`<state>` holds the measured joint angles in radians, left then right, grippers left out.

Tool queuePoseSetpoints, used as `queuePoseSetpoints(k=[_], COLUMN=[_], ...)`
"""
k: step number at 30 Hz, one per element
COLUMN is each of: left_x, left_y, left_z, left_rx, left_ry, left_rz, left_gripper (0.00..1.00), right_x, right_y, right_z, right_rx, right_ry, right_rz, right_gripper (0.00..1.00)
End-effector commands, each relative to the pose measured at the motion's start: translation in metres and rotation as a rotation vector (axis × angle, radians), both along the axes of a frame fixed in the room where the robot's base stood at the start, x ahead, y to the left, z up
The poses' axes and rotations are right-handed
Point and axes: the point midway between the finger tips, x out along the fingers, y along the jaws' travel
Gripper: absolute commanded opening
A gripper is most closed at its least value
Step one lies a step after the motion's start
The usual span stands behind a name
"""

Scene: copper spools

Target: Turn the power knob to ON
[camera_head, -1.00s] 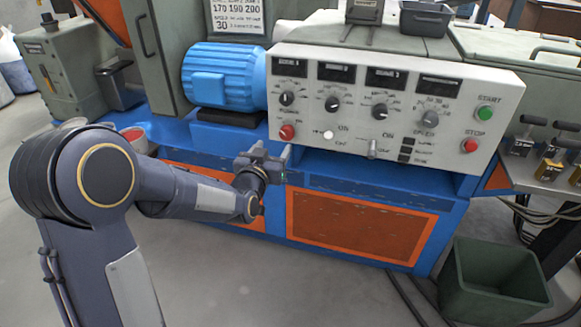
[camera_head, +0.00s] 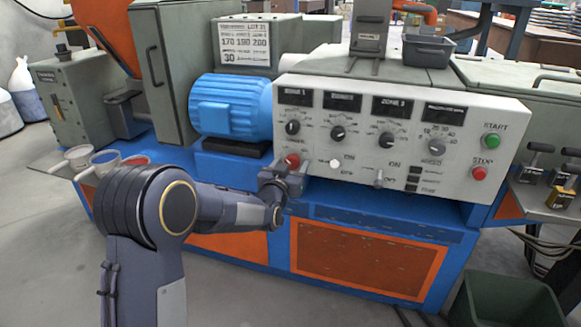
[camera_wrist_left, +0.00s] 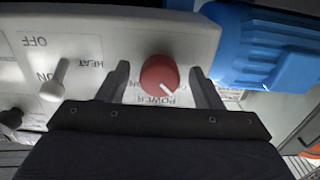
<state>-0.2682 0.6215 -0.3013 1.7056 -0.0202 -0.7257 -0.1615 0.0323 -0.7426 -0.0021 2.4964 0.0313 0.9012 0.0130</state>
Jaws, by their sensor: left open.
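The red power knob (camera_wrist_left: 160,74) sits on the white control panel (camera_head: 400,120), at the panel's lower left corner in the head view, where part of it (camera_head: 292,160) shows above my gripper. My left gripper (camera_wrist_left: 161,80) is open, with one finger on each side of the knob in the left wrist view. I cannot tell whether the fingers touch it. That view is upside down, with the word POWER by the knob. The knob's white mark points to the lower right there. In the head view my left gripper (camera_head: 284,176) is in front of the panel's lower left corner.
A white heat toggle switch (camera_wrist_left: 54,82) is beside the knob. A blue motor (camera_head: 232,107) stands left of the panel. Several black dials, a green START button (camera_head: 492,141) and a red STOP button (camera_head: 479,173) are on the panel. A green bin (camera_head: 505,300) stands at lower right.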

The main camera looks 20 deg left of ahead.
Motion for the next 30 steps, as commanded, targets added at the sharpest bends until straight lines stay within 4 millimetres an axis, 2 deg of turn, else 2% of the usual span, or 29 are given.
queuePoseSetpoints(k=[1,11,20,30], left_x=[-0.0001,-0.0004,-0.0005,-0.0004], left_y=[0.0,0.0,-0.0001,-0.0002], left_z=[0.0,-0.0001,-0.0005,-0.0011], left_rx=[0.0,0.0,0.031,0.244], left_ry=[0.0,0.0,-0.001,-0.007], left_rz=[0.0,0.0,0.0,-0.001], left_gripper=[0.59,0.16,0.15,0.15], right_x=[0.0,0.0,0.0,0.0], right_y=[0.0,0.0,0.0,0.0], right_z=[0.0,0.0,-0.0013,-0.0079], right_rx=[0.0,0.0,0.0,0.0], right_ry=[0.0,0.0,0.0,0.0], right_rz=[0.0,0.0,0.0,0.0], right_gripper=[0.0,0.0,0.0,0.0])
